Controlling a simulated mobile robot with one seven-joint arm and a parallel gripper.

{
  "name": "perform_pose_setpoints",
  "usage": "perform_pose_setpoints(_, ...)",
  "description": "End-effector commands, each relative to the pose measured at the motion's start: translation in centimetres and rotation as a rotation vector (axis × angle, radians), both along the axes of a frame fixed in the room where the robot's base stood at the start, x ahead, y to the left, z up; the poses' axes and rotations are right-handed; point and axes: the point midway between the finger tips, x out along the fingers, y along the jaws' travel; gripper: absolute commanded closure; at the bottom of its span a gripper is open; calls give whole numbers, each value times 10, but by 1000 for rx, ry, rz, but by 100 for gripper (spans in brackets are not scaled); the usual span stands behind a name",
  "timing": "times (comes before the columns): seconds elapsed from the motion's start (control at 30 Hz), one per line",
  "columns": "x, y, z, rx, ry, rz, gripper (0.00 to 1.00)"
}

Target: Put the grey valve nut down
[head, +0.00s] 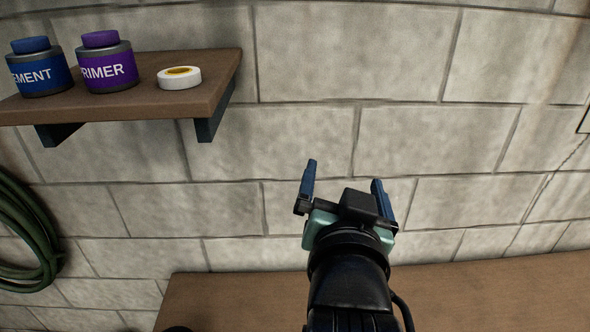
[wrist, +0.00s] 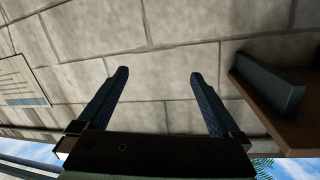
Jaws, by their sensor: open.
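My gripper (head: 344,180) is open, with its two blue fingers apart and nothing between them in the head view. It is raised in front of the block wall, above the brown bench (head: 230,300). The wrist view also shows the open, empty fingers (wrist: 158,85) against the wall. No grey valve nut can be made out in either view. My arm hides part of the bench in the head view.
A brown shelf (head: 215,82) at upper left holds a blue cement can (head: 40,72), a purple primer can (head: 106,68) and a white tape roll (head: 179,78). A green hose (head: 25,235) hangs at left. The visible bench top is mostly clear.

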Motion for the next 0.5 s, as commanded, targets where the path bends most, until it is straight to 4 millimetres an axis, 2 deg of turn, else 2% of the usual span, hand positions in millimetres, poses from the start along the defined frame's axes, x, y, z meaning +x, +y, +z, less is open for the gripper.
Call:
perform_pose_setpoints(0.03,-4,13,53,-56,-149,26,0)
perform_pose_setpoints(0.1,-20,28,116,-132,-342,46,0)
perform_pose_setpoints(0.2,-53,46,190,-215,-581,53,0)
perform_pose_setpoints(0.3,-86,57,238,-271,-757,45,0)
perform_pose_setpoints(0.33,-95,60,248,-280,-797,42,0)
perform_pose_setpoints(0.4,-109,63,263,-300,-863,34,0)
perform_pose_setpoints(0.5,-119,65,273,-312,-906,27,0)
